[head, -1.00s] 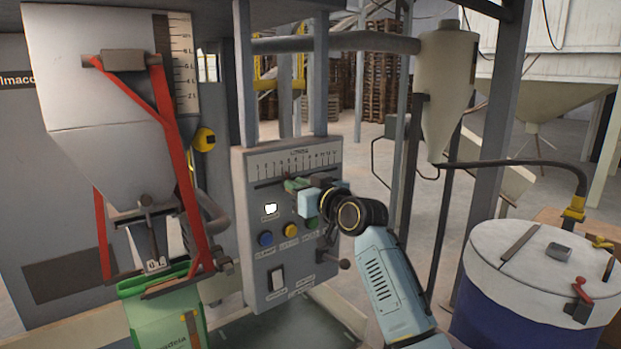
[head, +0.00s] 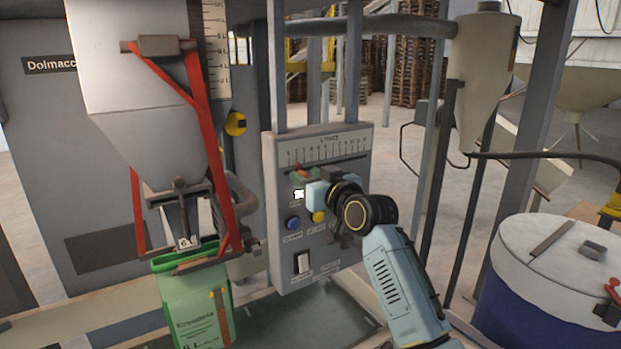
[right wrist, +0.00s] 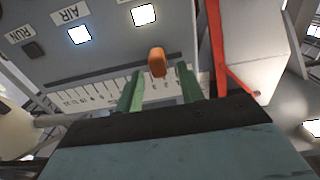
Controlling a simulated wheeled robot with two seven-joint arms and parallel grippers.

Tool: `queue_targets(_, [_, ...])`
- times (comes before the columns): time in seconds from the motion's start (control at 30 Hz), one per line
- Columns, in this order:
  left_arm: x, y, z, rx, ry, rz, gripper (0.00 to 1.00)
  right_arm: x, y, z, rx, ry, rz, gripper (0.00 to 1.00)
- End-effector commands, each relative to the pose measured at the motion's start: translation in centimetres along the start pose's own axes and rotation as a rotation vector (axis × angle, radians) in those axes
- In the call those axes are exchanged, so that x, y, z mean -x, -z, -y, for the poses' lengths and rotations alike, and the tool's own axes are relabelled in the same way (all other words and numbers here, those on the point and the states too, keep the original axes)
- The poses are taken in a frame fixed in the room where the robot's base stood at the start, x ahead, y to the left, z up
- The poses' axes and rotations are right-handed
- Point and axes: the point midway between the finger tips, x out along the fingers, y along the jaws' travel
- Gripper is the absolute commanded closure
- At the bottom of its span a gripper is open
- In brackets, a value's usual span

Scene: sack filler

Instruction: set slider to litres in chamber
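The control panel (head: 345,220) carries a printed litres scale (head: 322,149) with a slider slot below it. The slider's orange knob (right wrist: 157,62) is near the low, left end of the slot; its exact value is too small to read. My right gripper (right wrist: 160,78) is open, with its green fingers on either side of the knob and gaps showing. In the head view it reaches the panel from the right (head: 306,173). The chamber (head: 150,110) is the grey hopper at left, with a litre-marked gauge (head: 216,50). My left gripper is not in view.
Below the slot are a lit white indicator (head: 299,194), a blue button (head: 293,223), a yellow button (head: 319,216) and a rocker switch (head: 302,263). A green sack (head: 190,300) marked 6 L hangs under the chamber. A white-lidded blue drum (head: 540,300) stands at right.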

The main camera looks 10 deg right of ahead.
Motion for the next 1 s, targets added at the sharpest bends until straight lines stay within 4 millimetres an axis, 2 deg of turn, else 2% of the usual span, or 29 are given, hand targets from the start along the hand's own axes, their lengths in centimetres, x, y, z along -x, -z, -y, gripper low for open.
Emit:
queue_targets(0.17, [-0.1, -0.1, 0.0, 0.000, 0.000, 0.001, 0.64, 0.6, 0.0, -0.1, 0.001, -0.001, -0.001, 0.62])
queue_targets(0.27, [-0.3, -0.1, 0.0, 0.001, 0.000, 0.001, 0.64, 1.6, -0.1, -0.1, 0.001, -0.001, -0.001, 0.62])
queue_targets(0.8, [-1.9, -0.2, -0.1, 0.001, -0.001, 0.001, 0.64, 10.7, -0.1, 0.0, 0.002, -0.001, -0.001, 0.62])
queue_targets(1.0, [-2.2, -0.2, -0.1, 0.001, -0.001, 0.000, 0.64, 12.8, -0.1, 0.0, 0.000, -0.001, 0.000, 0.62])
